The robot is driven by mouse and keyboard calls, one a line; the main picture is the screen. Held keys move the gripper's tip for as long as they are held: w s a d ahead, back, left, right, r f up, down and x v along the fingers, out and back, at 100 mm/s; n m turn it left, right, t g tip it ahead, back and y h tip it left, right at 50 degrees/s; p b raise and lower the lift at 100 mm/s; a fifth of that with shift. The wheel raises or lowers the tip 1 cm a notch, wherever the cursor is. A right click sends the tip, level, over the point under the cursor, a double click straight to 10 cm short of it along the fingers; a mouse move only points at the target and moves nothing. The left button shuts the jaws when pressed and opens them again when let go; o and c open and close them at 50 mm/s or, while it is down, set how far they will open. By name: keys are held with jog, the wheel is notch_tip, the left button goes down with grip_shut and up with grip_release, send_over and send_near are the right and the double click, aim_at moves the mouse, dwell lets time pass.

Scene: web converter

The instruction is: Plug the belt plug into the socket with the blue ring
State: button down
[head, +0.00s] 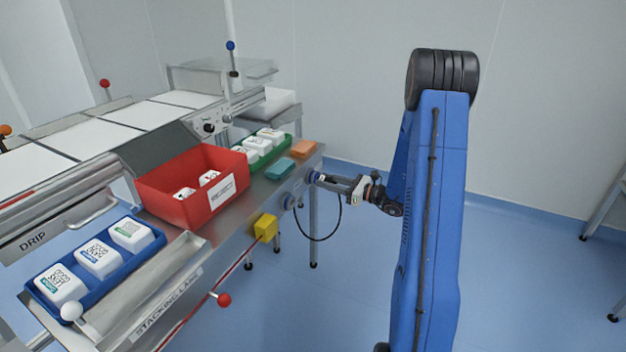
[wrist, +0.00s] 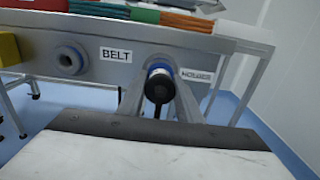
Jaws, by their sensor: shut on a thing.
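My gripper (head: 333,183) is shut on the black belt plug (wrist: 158,88) at the front panel of the machine. In the wrist view the plug sits between my two grey fingers (wrist: 159,103), with its far end at a round fitting with a blue rim (wrist: 159,67), left of a label that seems to read HOLDER. I cannot tell how deep the plug sits in it. A round socket with a bluish ring (wrist: 69,60) is left of the BELT label (wrist: 116,54) and looks empty. It also shows in the head view (head: 289,201).
A black cable (head: 323,238) loops below the panel. A yellow block (head: 266,227) sticks out left of the socket. Orange (head: 303,147) and teal (head: 280,169) stacks, a red bin (head: 210,211) and a blue tray (head: 45,290) stand on the machine.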

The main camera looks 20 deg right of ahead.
jog(key=shift+v, duration=3.8)
